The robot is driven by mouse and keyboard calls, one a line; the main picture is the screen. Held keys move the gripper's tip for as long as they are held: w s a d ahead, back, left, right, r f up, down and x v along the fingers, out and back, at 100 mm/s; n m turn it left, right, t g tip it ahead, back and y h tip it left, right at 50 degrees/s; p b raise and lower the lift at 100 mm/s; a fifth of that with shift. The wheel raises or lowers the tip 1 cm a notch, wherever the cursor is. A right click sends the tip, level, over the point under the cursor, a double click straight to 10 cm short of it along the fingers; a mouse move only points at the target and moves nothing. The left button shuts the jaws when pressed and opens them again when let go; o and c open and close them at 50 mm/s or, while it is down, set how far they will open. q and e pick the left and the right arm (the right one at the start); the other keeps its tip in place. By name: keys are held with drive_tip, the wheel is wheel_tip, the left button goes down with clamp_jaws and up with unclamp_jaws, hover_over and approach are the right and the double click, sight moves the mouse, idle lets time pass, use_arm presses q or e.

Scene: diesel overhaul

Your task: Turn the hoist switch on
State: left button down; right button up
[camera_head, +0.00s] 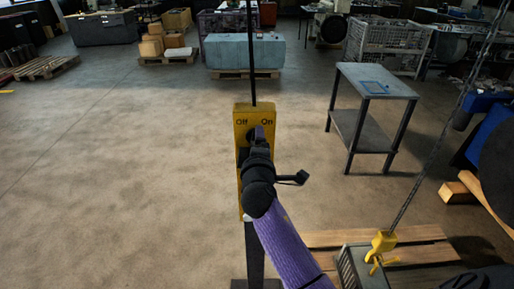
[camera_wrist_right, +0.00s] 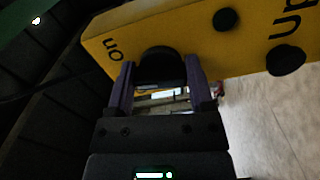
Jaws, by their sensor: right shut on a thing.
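The yellow hoist control box (camera_head: 241,112) hangs on a dark cable in the middle of the head view, with "Off" at its upper left and "On" at its upper right. It also fills the top of the right wrist view (camera_wrist_right: 180,28), tilted. My right gripper (camera_head: 259,137) is at the upper face of the box, below the labels. In the wrist view its two fingers (camera_wrist_right: 160,76) are shut on the round black switch knob (camera_wrist_right: 157,58), beside the "on" label. The gripper and arm hide most of the knob in the head view. My left gripper is not in view.
A grey metal table (camera_head: 374,80) stands at the right. A yellow hook (camera_head: 382,243) on a chain hangs over a grey crate at the lower right, near wooden planks. A teal block (camera_head: 244,51) sits on a pallet at the back. The floor at left is clear.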

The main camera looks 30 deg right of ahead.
drive_tip(key=shift+f+m+b, duration=0.15)
drive_tip(key=shift+m+b, duration=0.45)
drive_tip(key=shift+m, duration=1.05)
drive_tip(key=shift+f+m+b, duration=0.1)
drive_tip(key=shift+m+b, duration=0.5)
drive_tip(key=shift+m, duration=1.05)
drive_tip(key=o, duration=1.2)
drive_tip(key=shift+o, duration=0.2)
